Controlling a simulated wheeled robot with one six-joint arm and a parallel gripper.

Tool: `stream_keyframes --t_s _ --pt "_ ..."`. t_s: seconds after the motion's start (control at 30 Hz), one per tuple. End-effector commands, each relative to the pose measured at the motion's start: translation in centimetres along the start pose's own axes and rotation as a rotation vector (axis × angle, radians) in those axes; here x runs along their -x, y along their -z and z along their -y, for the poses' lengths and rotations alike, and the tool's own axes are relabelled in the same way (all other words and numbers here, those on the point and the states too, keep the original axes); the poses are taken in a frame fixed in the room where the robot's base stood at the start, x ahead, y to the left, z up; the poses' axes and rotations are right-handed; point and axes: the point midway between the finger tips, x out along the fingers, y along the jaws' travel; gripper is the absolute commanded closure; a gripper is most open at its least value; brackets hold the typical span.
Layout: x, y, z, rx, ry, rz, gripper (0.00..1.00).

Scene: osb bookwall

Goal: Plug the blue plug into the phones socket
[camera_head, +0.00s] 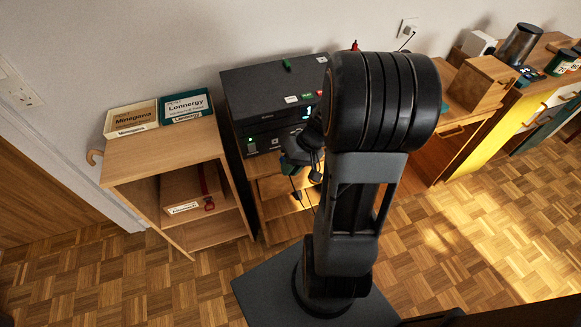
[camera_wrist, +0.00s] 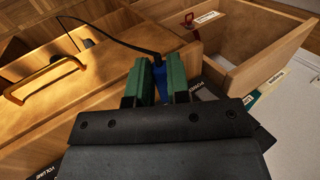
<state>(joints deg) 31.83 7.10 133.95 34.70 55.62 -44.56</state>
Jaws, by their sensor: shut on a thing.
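The blue plug (camera_wrist: 161,72) sits between the green finger pads of my gripper (camera_wrist: 158,68) in the wrist view, with a black cable trailing from it to the upper left. My gripper is shut on it. In the head view my gripper (camera_head: 303,160) is a dark shape in front of the stacked black devices (camera_head: 262,88), partly hidden by my arm; the plug cannot be made out there. The lower device's front panel (camera_head: 252,147) carries small white labels and a green light. I cannot pick out the phones socket in either view.
An open wooden shelf (camera_head: 160,160) with two boxes on top stands left of the devices. A wooden drawer front with a brass handle (camera_wrist: 38,80) fills the wrist view's left. Farther right stand a wooden box (camera_head: 480,84) and a yellow cabinet (camera_head: 496,135). Parquet floor is clear in front.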

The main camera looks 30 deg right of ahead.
Motion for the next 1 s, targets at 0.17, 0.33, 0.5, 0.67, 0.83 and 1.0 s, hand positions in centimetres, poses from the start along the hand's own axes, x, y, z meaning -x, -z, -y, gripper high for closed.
stream_keyframes --t_s 0.17,0.33,0.5,0.67,0.83,1.0 --pt "0.0 1.0 -0.1 0.001 0.000 0.000 1.00" --pt "0.0 2.5 -0.1 0.000 0.000 0.000 1.00" --pt "0.0 3.8 -0.1 0.000 -0.001 0.000 1.00" --pt "0.0 4.8 -0.1 -0.001 -0.001 -0.001 1.00" --pt "0.0 5.4 -0.1 -0.001 -0.001 0.000 1.00" --pt "0.0 5.8 -0.1 -0.001 -0.001 0.000 1.00"
